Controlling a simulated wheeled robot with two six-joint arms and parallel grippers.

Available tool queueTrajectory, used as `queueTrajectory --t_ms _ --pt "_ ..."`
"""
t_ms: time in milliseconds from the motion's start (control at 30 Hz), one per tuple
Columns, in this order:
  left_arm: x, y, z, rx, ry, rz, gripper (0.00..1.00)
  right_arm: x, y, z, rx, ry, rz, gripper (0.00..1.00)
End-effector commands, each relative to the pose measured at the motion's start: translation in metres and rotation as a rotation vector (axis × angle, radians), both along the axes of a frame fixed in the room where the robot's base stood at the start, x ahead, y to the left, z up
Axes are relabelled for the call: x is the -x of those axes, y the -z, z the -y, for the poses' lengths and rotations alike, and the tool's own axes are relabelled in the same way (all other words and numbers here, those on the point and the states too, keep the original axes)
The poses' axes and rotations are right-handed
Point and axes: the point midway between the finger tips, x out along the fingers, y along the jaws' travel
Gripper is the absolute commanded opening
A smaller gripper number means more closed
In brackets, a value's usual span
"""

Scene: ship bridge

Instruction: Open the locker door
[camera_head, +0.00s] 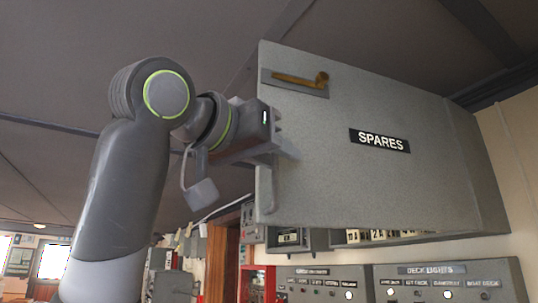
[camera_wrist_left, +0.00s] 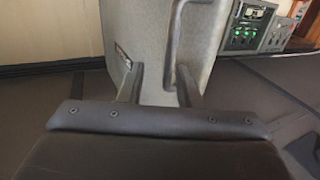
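The locker door (camera_head: 345,190) is a grey panel with a black SPARES label (camera_head: 379,140) and a brass handle (camera_head: 301,80) near its top left corner. Whether the door stands ajar is not clear. My left gripper (camera_head: 277,132) is at the door's left edge, below the handle and apart from it. In the left wrist view its two fingers (camera_wrist_left: 160,88) are spread, with the grey panel (camera_wrist_left: 150,30) just beyond them and a curved bar (camera_wrist_left: 177,25) at the panel's right. My right gripper is out of view.
Grey control panels (camera_head: 325,286) with switches and lamps lie below the locker. The space left of the door is open, apart from my arm.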

Motion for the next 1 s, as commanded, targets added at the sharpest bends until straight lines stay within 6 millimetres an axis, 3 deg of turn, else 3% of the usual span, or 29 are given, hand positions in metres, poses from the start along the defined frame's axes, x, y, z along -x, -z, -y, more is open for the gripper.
queueTrajectory --t_ms 367,700,1000 --pt "0.012 0.002 -0.011 0.002 -0.002 0.005 0.3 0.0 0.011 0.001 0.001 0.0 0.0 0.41" --pt "0.072 0.005 -0.063 0.004 -0.004 0.005 0.3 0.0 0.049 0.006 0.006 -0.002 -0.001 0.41" --pt "0.119 0.003 -0.102 0.004 -0.001 0.002 0.3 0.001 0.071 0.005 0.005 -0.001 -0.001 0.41"
